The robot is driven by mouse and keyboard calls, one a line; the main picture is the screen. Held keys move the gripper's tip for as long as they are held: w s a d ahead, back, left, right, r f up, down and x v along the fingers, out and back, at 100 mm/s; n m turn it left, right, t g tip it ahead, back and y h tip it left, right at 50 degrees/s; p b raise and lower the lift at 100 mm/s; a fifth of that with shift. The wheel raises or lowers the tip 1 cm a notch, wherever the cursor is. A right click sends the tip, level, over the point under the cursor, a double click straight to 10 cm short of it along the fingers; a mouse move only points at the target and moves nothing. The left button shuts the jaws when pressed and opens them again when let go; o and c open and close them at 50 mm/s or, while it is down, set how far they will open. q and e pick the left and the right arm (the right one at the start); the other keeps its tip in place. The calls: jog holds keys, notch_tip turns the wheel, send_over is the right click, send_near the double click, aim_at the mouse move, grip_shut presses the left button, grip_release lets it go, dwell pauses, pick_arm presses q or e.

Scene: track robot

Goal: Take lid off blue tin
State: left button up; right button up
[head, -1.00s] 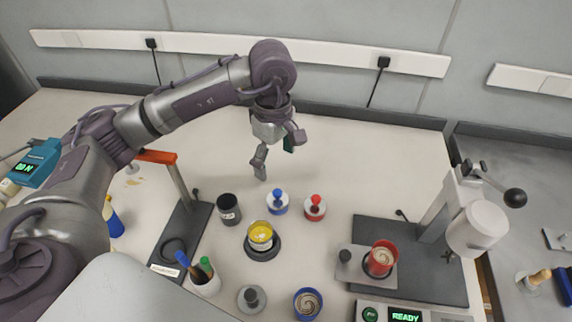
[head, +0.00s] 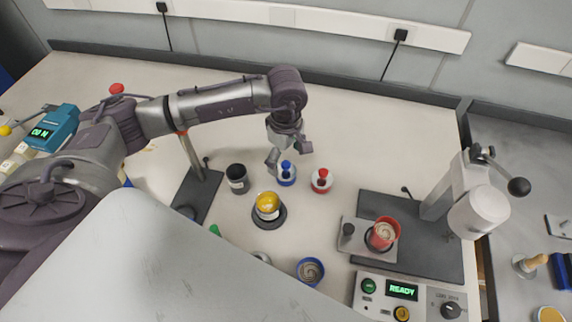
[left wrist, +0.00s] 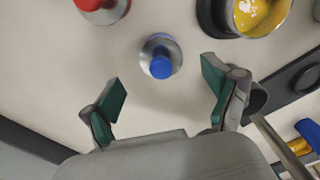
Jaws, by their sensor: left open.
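The blue tin (head: 286,178) is small and upright on the bench, with a pale silvery lid and a blue knob on top. It also shows in the left wrist view (left wrist: 161,58), seen from above, with the lid on. My left gripper (head: 289,155) is above and just behind it, fingers pointing down. In the left wrist view the gripper (left wrist: 160,80) is open and empty, its green pads spread wide; the knob lies centred just beyond the fingertips, touching neither. My right gripper is not in view.
A red tin (head: 321,182) with a red knob stands close to the right. A dark cup (head: 237,178) and a yellow pot (head: 267,204) stand left and in front. An open blue-rimmed cup (head: 310,271) is nearer. A press (head: 478,205) stands right; the bench behind is clear.

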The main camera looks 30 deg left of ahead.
aim_at(285, 164)
pick_arm(q)
jog(key=shift+s+f, duration=0.1)
jog(key=shift+f, duration=1.4)
jog(key=c, duration=1.7)
